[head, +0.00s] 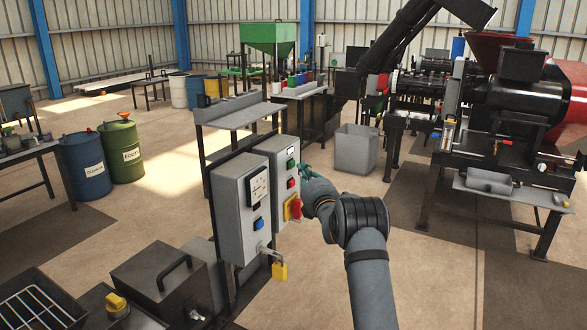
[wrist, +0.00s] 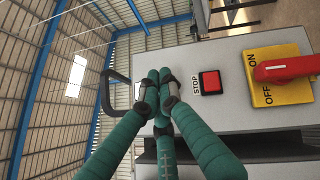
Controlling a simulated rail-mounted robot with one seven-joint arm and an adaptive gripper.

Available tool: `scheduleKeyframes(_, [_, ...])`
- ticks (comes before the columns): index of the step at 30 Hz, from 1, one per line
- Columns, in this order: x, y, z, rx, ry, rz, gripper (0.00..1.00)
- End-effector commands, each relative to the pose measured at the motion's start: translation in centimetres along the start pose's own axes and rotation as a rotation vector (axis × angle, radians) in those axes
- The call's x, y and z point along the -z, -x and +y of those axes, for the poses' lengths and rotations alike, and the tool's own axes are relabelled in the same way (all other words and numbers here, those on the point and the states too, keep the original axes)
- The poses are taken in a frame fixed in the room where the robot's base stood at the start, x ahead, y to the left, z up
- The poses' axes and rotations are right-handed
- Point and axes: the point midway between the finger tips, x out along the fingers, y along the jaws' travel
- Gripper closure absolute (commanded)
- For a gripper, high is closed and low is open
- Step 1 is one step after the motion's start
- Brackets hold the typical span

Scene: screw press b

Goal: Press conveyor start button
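The grey control box (head: 270,160) on the right of the stand carries a green button (head: 291,165), with a red button (head: 291,183) below it. In the wrist view the red button (wrist: 210,82) is labelled STOP. My gripper (head: 308,173) is in front of the box's upper face, close to the green button. In the wrist view its teal fingers (wrist: 160,90) are drawn together with nothing seen between them, left of the STOP button. They hide the panel there, and the green button does not show in that view. I cannot tell whether the fingertips touch the box.
A red switch handle (wrist: 285,68) on a yellow ON/OFF plate (wrist: 277,95) sits beyond the STOP button. A grey bin (head: 356,150) and the press machine (head: 500,120) stand behind.

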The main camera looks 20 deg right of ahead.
Motion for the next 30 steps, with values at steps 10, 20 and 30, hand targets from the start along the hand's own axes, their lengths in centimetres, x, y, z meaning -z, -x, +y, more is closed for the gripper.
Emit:
scheduleKeyframes(10, [-0.6, 0.6, -0.5, 0.002, 0.001, -0.003, 1.0])
scheduleKeyframes(20, [-2.7, 2.9, -1.4, 0.001, 0.0, -0.003, 1.0])
scheduleKeyframes(30, [-3.4, 3.5, -1.4, 0.001, 0.0, -0.001, 1.0])
